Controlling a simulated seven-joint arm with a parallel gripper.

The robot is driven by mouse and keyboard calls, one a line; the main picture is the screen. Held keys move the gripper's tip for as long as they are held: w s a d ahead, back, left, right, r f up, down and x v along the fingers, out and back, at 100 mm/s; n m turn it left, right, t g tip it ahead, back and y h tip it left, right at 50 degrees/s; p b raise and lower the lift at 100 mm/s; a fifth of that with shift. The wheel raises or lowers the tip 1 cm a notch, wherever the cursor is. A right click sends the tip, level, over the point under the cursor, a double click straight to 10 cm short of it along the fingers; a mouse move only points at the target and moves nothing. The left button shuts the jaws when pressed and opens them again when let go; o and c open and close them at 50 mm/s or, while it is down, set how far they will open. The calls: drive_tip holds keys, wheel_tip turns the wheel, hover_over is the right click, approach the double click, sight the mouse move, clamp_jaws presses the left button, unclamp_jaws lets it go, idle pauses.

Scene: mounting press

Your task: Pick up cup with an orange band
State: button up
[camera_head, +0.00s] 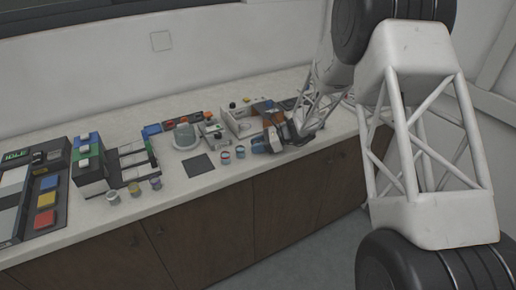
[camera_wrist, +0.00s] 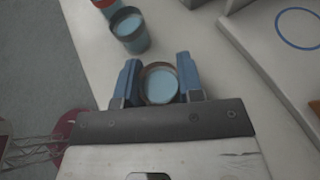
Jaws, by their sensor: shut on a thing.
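My gripper (camera_wrist: 160,82) is shut around a small cup (camera_wrist: 161,86), with one blue finger on each side of it. The cup looks upright, with light blue contents and a brownish rim; its band is hidden by the fingers, so I cannot tell its colour. In the head view my gripper (camera_head: 260,146) is low at the counter's front edge, and the held cup cannot be made out there. Beside it stand a cup with a red band (camera_head: 225,157) and another cup (camera_head: 240,152). Both also show in the wrist view, the red-banded one (camera_wrist: 106,6) partly cut off and the darker one (camera_wrist: 130,32) nearer.
Several small cups (camera_head: 133,189) stand farther left along the front of the counter (camera_head: 195,183). A dark square pad (camera_head: 198,165) lies left of the red-banded cup. A round grey device (camera_head: 186,135) and a white box (camera_head: 240,119) stand behind.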

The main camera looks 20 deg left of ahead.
drive_tip(key=shift+r, duration=0.15)
drive_tip(key=shift+r, duration=0.75)
wheel_tip(320, 180, up, 2)
drive_tip(key=s+d, duration=0.4)
drive_tip(key=s, duration=0.3)
drive_tip(key=s+d+r, duration=0.1)
drive_tip(key=s+d, duration=0.3)
drive_tip(key=s, duration=0.3)
drive_tip(key=shift+r, duration=0.1)
